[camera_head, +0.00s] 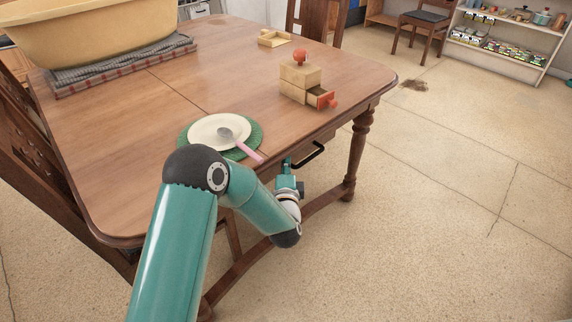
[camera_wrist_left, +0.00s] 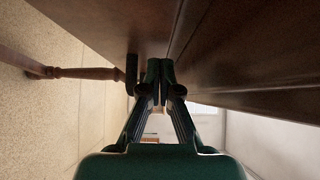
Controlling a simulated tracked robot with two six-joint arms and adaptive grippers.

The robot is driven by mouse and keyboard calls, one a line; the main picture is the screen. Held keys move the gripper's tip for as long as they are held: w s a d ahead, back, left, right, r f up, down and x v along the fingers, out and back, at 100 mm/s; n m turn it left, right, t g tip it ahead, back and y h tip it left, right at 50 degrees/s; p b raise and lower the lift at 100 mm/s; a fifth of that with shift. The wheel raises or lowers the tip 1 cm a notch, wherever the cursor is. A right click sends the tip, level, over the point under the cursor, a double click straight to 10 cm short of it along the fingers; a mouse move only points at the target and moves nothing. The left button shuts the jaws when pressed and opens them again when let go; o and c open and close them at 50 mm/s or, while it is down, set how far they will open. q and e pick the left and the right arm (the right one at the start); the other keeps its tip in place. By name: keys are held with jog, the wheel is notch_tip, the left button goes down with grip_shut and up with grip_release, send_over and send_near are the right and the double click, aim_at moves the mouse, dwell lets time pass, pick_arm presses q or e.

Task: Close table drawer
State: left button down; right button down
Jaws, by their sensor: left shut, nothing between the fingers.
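The wooden table (camera_head: 120,120) has a drawer under its near right edge. The drawer's black bar handle (camera_head: 308,157) shows just beyond the tabletop's edge; most of the drawer is hidden below the top, so I cannot tell how far out it is. My left gripper (camera_head: 288,163) is at that edge, just left of the handle. In the left wrist view its fingers (camera_wrist_left: 160,70) are shut and empty, close beside brown wood panels (camera_wrist_left: 235,50). A dark piece, likely the handle (camera_wrist_left: 131,72), is just left of the fingers. Contact is unclear. My right gripper is out of view.
On the table are a plate (camera_head: 219,131) with a pink-handled spoon on a green mat, a small wooden box (camera_head: 300,74) with its little drawer (camera_head: 320,97) open, and a large yellow tub (camera_head: 90,30). A table leg (camera_head: 358,150) stands right of the handle.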

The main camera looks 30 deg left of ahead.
pick_arm(q)
jog(key=b+v, duration=1)
jog(key=v, duration=0.4)
jog(key=s+a+b+x, duration=0.1)
jog(key=a+b+x, duration=0.1)
jog(key=x, duration=1)
jog(key=shift+w+a+b, duration=0.15)
jog(key=shift+a+b, duration=0.1)
jog(key=shift+b, duration=0.5)
jog(key=shift+r, duration=0.1)
